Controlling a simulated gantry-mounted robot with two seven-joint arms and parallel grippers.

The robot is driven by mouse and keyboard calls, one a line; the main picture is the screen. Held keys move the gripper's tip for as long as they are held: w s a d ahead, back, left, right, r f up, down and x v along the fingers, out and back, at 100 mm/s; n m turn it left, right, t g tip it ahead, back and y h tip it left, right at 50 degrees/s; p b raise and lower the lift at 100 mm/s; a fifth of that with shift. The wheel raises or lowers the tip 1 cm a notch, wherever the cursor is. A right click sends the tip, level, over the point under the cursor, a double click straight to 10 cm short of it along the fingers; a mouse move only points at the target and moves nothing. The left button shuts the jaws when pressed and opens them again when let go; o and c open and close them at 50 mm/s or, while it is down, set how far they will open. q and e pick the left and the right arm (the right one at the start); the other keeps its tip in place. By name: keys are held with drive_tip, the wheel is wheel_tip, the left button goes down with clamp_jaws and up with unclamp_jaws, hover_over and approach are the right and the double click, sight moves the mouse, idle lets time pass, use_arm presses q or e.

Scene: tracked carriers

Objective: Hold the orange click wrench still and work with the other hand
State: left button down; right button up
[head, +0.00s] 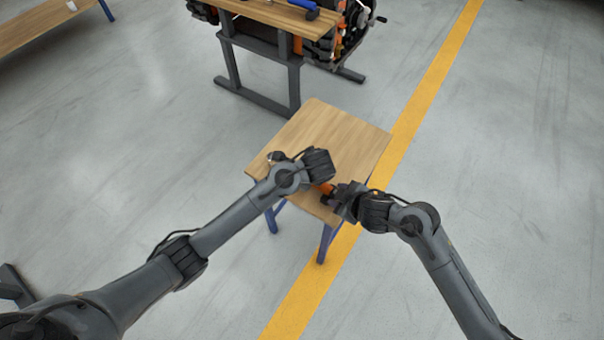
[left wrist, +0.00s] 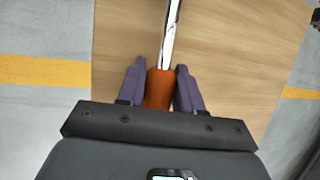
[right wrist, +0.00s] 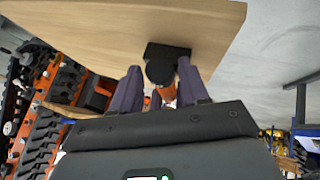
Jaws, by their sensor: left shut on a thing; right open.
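The orange click wrench (left wrist: 158,90) has an orange handle and a bright metal shaft, seen in the left wrist view. My left gripper (left wrist: 158,70) is shut on the orange handle, over the wooden table top. In the head view a bit of orange (head: 327,188) shows between my two grippers; the rest is hidden by them. My right gripper (head: 334,198) is close to it at the table's near right side. In the right wrist view its fingers (right wrist: 160,80) are open, with a dark rounded part and some orange between or just beyond them. I cannot tell whether they touch.
The small wooden table (head: 340,135) has blue legs, and its far part is clear. A larger bench (head: 275,12) with a blue-handled tool stands behind it. Another bench (head: 40,25) is at the upper left. A yellow floor line (head: 432,80) runs past the table.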

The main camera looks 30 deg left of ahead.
drive_tip(key=shift+c, duration=0.2)
drive_tip(key=c, duration=0.6)
drive_tip(key=shift+w+m+g, duration=0.25)
drive_tip(key=shift+m+g, duration=0.15)
drive_tip(key=shift+g, duration=0.7)
drive_tip(key=shift+c, duration=0.2)
drive_tip(key=shift+r, duration=0.1)
drive_tip(key=shift+w+m+g, duration=0.2)
drive_tip(key=shift+m+g, duration=0.1)
drive_tip(key=shift+g, duration=0.6)
drive_tip(key=shift+d+g, duration=0.1)
drive_tip(key=shift+g, duration=0.2)
